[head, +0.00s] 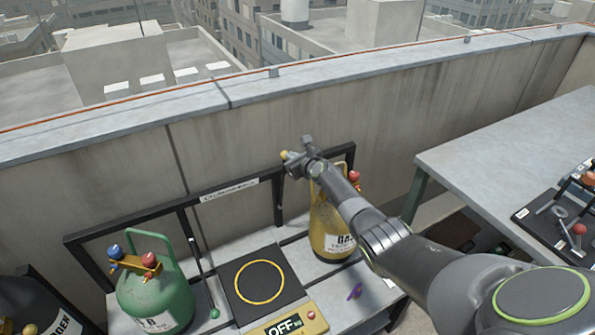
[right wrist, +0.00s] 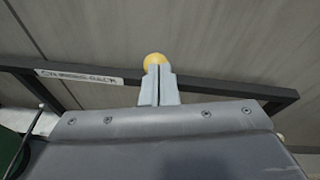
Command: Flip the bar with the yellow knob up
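The yellow knob (head: 284,155) shows at the tips of my right gripper (head: 296,161), near the top rail of the black rack. In the right wrist view the knob (right wrist: 154,60) sits just beyond the two finger ends, which partly cover it. The fingers (right wrist: 158,80) are together with only a thin dark line between them. I cannot tell whether the bar is between them. The bar itself is not clearly visible. My left gripper is not in view.
The black rack (head: 228,190) stands along the parapet wall. A yellow cylinder (head: 326,232) is under my right arm, and a green cylinder (head: 150,292) stands left. A thin bar with a green knob (head: 214,313) hangs down beside it. A scale (head: 248,267) reads OFF.

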